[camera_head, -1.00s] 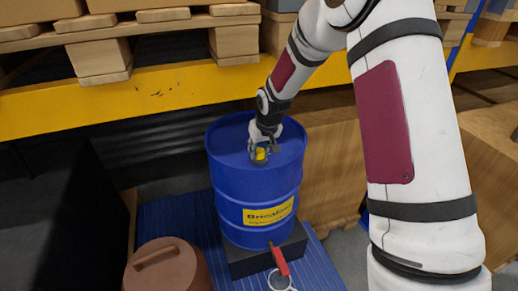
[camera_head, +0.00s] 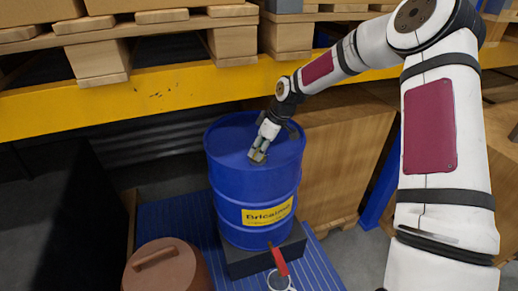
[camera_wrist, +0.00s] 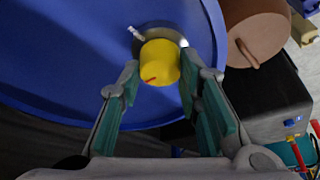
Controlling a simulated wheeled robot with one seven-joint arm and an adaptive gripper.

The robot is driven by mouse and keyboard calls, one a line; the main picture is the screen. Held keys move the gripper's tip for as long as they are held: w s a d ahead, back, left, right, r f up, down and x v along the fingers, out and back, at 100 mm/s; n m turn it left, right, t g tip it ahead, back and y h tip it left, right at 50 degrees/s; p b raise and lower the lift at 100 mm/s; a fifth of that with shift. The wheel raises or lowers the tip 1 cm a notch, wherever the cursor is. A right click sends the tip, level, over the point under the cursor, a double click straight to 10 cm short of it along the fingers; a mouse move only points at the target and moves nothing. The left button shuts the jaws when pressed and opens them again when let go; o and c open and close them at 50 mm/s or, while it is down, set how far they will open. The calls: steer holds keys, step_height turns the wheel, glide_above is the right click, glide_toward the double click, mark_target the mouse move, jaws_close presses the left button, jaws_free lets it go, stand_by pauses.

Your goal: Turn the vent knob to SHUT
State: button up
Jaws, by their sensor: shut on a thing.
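The yellow vent knob (camera_wrist: 160,62) is on the top of the blue drum (camera_head: 254,190). It has a red mark on its side toward my wrist camera. Pale marks lie on the drum around the knob, but I cannot read any lettering. My gripper (camera_wrist: 158,70) has one finger on each side of the knob and is shut on it. In the head view my gripper (camera_head: 258,156) reaches down at a tilt onto the drum's top and mostly hides the knob.
A yellow rack beam (camera_head: 150,100) runs behind and above the drum. A brown lidded container (camera_head: 165,272) stands at the front left. A red-handled item (camera_head: 279,262) is before the drum's black base (camera_head: 245,263). A wooden crate (camera_head: 345,165) is on the right.

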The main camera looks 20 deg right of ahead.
steer(key=shift+n, duration=0.4)
steer(key=o, duration=1.1)
steer(key=v, duration=1.2)
steer(key=shift+w+d, duration=0.1)
steer(key=shift+w, duration=0.1)
